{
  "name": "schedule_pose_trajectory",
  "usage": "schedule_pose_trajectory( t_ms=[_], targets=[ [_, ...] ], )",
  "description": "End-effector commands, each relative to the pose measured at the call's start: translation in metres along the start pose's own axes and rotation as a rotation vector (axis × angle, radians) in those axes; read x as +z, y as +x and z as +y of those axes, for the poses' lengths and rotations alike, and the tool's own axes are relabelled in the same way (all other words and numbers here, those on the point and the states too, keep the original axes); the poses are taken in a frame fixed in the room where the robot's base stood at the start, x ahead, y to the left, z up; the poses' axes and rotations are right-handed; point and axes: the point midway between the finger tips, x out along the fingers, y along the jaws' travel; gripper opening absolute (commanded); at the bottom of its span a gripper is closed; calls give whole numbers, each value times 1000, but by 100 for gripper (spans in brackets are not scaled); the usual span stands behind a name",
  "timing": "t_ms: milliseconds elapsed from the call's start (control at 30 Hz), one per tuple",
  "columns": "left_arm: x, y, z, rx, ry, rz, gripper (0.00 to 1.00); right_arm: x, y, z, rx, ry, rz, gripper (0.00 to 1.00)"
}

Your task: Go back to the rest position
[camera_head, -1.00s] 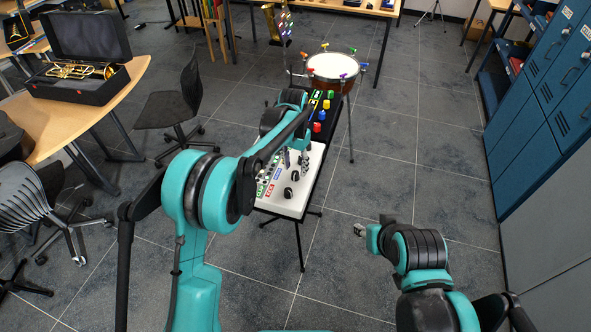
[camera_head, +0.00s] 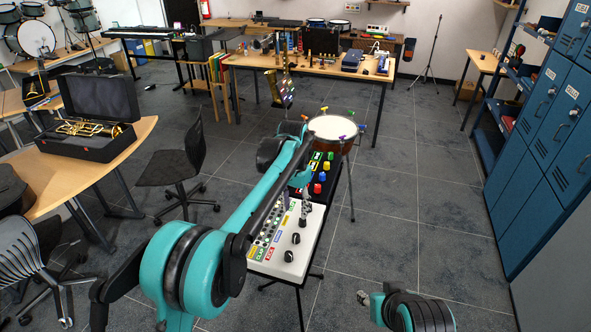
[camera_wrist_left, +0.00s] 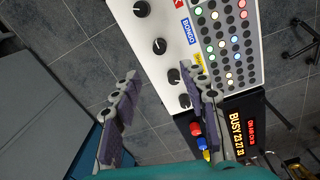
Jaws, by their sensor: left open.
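My left gripper (camera_head: 297,208) hangs over the white drum machine (camera_head: 292,258) on a stand, pointing down. In the left wrist view its two grey fingers (camera_wrist_left: 164,78) are spread apart with nothing between them. One finger overlaps the white panel (camera_wrist_left: 160,20) in that view; I cannot tell the height of the gap. My right gripper (camera_head: 362,298) shows only as small grey tips at the bottom right, over bare floor; its opening is too small to make out.
Behind the white unit lies a black unit with coloured knobs (camera_head: 317,190), and a drum (camera_head: 332,128) beyond. A chair (camera_head: 180,165) and a wooden table with a trumpet case (camera_head: 88,140) are left. Blue lockers (camera_head: 545,150) line the right.

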Motion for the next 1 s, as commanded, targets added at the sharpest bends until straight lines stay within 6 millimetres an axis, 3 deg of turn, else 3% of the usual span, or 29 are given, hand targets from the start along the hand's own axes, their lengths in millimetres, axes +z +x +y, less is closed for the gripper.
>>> schedule_pose_trajectory(
  t_ms=[167, 267, 500, 633, 833, 1000],
  targets=[
    [6, -6, -2, -4, -10, 12, 44, 0, 0, 0, 0, 0, 0, 40],
    [24, -21, -7, -14, -40, 44, 44, 0, 0, 0, 0, 0, 0, 40],
    [107, -62, -20, -60, -169, 189, 44, 0, 0, 0, 0, 0, 0, 40],
    [157, -72, -22, -87, -242, 273, 44, 0, 0, 0, 0, 0, 0, 40],
    [234, -65, -17, -129, -349, 403, 44, 0, 0, 0, 0, 0, 0, 40],
    [291, -42, -11, -162, -434, 509, 44, 0, 0, 0, 0, 0, 0, 40]
  ],
)
